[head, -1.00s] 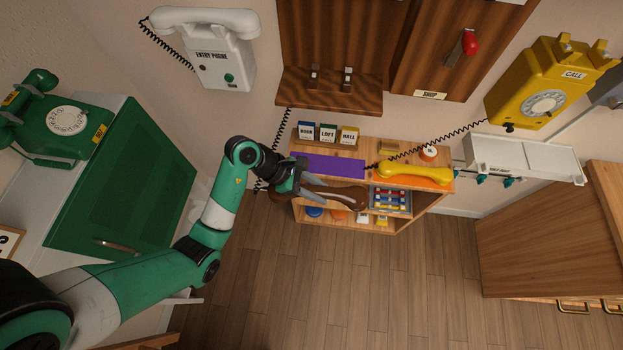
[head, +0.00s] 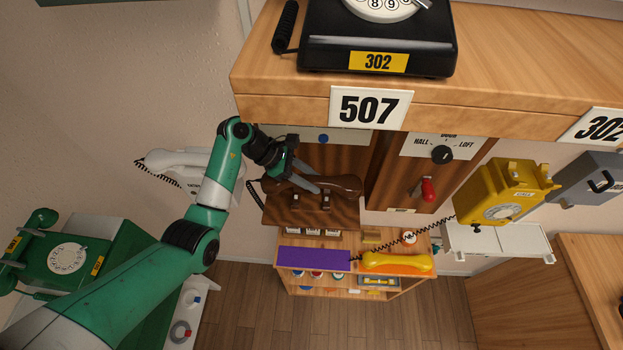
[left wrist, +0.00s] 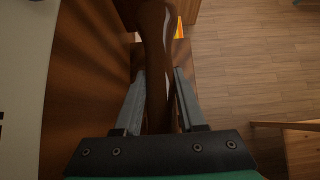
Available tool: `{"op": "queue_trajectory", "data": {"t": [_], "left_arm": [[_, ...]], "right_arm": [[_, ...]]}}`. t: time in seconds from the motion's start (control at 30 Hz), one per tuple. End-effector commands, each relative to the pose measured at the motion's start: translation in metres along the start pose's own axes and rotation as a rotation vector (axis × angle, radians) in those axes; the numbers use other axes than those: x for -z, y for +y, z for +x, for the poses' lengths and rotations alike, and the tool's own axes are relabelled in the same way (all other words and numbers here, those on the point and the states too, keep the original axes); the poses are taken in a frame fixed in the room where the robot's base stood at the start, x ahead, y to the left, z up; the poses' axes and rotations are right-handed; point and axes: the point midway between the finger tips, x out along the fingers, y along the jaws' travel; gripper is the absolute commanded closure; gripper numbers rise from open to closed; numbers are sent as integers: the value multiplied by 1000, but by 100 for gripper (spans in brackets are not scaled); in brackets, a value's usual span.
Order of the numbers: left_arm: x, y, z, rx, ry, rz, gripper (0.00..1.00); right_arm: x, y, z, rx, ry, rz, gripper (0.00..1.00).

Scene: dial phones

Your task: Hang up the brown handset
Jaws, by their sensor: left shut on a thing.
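The brown handset (head: 342,184) is held level in front of the dark wooden wall phone (head: 290,213). My left gripper (head: 315,187) is shut on it near its middle. The phone's two cradle prongs (head: 325,201) show just below the handset. I cannot tell whether the handset touches them. In the left wrist view the handset (left wrist: 156,60) runs lengthwise between the two fingers of my left gripper (left wrist: 158,75), with wood beside it. The handset's near end is hidden behind the gripper body. My right gripper is not in view.
A shelf (head: 500,60) with a black dial phone (head: 380,45) overhangs the wall phone. A yellow handset (head: 395,262) lies on the low shelf below, beside a purple mat (head: 313,260). A white entry phone (head: 190,172) is left, and a yellow phone (head: 505,192) right.

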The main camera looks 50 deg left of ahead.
Motion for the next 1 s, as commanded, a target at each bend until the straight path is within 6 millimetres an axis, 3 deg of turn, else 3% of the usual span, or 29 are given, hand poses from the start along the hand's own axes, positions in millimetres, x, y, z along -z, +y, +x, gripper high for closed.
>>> {"op": "queue_trajectory", "data": {"t": [0.6,1.0], "left_arm": [[36,0,36,-2,-1,1,100],[37,0,37,-2,-1,1,100]], "right_arm": [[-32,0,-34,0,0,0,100],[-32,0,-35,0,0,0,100]]}}
